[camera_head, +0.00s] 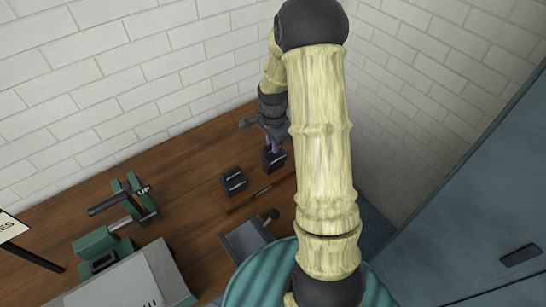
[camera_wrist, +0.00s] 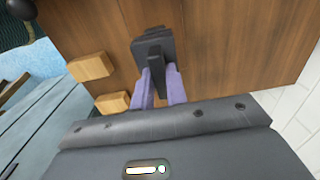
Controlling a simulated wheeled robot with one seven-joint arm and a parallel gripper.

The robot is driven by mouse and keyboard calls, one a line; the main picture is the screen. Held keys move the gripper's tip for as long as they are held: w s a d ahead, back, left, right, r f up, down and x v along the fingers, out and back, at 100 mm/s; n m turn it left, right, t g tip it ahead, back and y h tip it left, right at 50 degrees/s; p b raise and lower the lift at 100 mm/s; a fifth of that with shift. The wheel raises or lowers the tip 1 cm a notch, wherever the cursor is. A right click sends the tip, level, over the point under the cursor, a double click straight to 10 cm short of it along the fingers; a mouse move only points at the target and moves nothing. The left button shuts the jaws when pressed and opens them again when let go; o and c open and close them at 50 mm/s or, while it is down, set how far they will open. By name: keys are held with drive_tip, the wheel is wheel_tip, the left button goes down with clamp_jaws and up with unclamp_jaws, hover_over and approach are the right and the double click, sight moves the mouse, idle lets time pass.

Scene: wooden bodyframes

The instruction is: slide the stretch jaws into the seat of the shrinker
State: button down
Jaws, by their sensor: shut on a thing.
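My gripper (camera_head: 272,137) is over the back of the wooden bench, with its purple fingers shut on a dark jaw block (camera_head: 274,160). In the wrist view my gripper (camera_wrist: 160,84) pinches this dark block (camera_wrist: 153,46) between both fingertips, its body sticking out beyond them. A similar dark block (camera_head: 233,180) stands on the bench just left of the held one. No label shows which of them is the stretch set. The green shrinker (camera_head: 95,243) is at the left, well away from my gripper. A dark part shows in its head, but its seat cannot be made out clearly.
A grey tool (camera_head: 248,238) with a round knob lies at the bench front. White brick walls (camera_head: 120,70) close off the back. Two light wooden blocks (camera_wrist: 90,67) show in the wrist view.

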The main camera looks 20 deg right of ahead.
drive_tip(key=shift+r+p, duration=0.95)
drive_tip(key=shift+r, duration=0.45)
drive_tip(key=shift+w, duration=0.1)
